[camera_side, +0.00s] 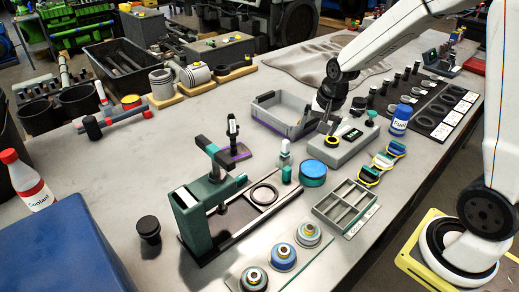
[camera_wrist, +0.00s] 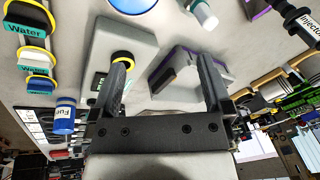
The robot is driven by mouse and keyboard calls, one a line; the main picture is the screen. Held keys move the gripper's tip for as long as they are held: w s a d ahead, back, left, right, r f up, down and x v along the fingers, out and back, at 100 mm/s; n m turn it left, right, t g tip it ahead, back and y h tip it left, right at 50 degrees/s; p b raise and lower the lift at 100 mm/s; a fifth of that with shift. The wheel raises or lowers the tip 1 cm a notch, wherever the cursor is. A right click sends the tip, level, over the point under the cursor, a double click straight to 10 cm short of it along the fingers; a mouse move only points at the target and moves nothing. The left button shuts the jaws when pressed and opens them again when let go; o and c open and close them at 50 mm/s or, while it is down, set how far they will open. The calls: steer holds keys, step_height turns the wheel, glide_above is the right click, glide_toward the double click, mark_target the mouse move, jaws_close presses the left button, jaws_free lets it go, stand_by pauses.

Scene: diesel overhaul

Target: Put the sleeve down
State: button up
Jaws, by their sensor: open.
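My gripper (camera_wrist: 163,64) is open, and nothing shows held between its fingers in the wrist view. In the side view my gripper (camera_side: 326,112) is over the grey tester box, between it and the grey open bin. A short dark ring with a yellow rim (camera_side: 333,141) sits at the left end of the grey tester box (camera_side: 345,150). In the wrist view this ring (camera_wrist: 123,57) is by the tip of the left finger, and I cannot tell if they touch. I cannot tell for sure whether this ring is the sleeve.
The grey open bin (camera_side: 262,115) stands behind the tester. A blue bottle (camera_side: 400,120), yellow-rimmed rolls (camera_side: 368,176), a blue-topped tin (camera_side: 313,172) and a divided tray (camera_side: 343,207) are near. A green press fixture (camera_side: 195,220) stands front left. The table is bare at the left middle.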

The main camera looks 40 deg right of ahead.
steer(key=s+a+f+n, duration=0.2)
steer(key=s+a+n, duration=0.6)
steer(key=s+n, duration=0.2)
steer(key=shift+s+a, duration=0.25)
steer(key=shift+s, duration=0.65)
